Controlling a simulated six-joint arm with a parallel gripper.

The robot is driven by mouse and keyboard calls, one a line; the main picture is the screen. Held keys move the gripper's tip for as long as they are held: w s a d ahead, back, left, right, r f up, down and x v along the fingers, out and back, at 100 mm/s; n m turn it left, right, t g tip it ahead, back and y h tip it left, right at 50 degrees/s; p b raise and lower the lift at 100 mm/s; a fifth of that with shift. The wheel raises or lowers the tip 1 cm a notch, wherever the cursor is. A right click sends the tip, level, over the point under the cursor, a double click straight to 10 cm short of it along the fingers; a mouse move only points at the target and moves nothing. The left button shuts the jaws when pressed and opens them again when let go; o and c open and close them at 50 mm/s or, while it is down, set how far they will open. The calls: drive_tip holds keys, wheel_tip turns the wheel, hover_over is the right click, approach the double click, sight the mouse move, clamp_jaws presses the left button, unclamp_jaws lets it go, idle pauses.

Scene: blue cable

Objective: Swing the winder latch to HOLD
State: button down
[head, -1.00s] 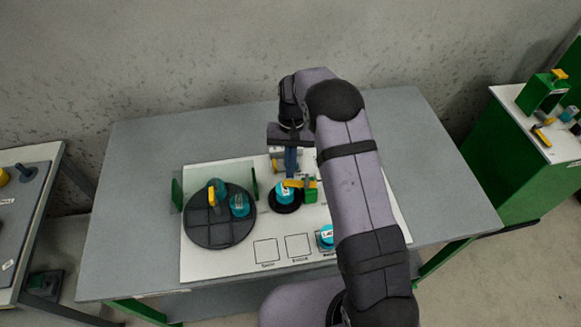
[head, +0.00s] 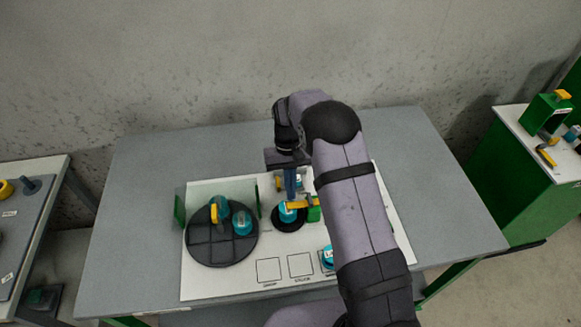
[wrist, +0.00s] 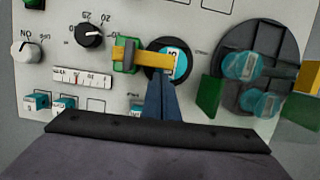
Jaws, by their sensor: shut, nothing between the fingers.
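The winder latch is a yellow bar (head: 299,205) on a green block (head: 313,211). In the wrist view the yellow bar (wrist: 168,58) runs right from the green block (wrist: 126,55) and crosses over a teal spool (wrist: 178,66) on a dark round base. My gripper (head: 291,197) points down at the bar from its far side in the head view. In the wrist view its blue fingers (wrist: 160,80) are together and empty, with tips right at the bar's edge. I cannot tell whether they touch it. No HOLD marking is readable.
A dark turntable (head: 207,251) with teal pieces stands left on the white board (head: 225,285). Green upright plates flank it. The wrist view shows a black dial (wrist: 90,36), a white knob (wrist: 27,50) and a gauge strip (wrist: 82,77). Bare table lies beyond the board.

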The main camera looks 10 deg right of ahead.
drive_tip(key=shift+w+f, duration=0.1)
drive_tip(key=shift+w, duration=1.65)
drive_tip(key=b+v, duration=0.3)
drive_tip(key=v, duration=0.7)
drive_tip(key=s+d+f+t, duration=0.1)
drive_tip(key=s+d, duration=0.1)
drive_tip(key=s, duration=1.2)
drive_tip(key=s+d+t, duration=0.1)
drive_tip(key=s+d, duration=0.2)
drive_tip(key=s, duration=1.2)
drive_tip(key=shift+d+f+t, duration=0.3)
drive_tip(key=shift+f+t, duration=0.05)
drive_tip(key=shift+t, duration=0.05)
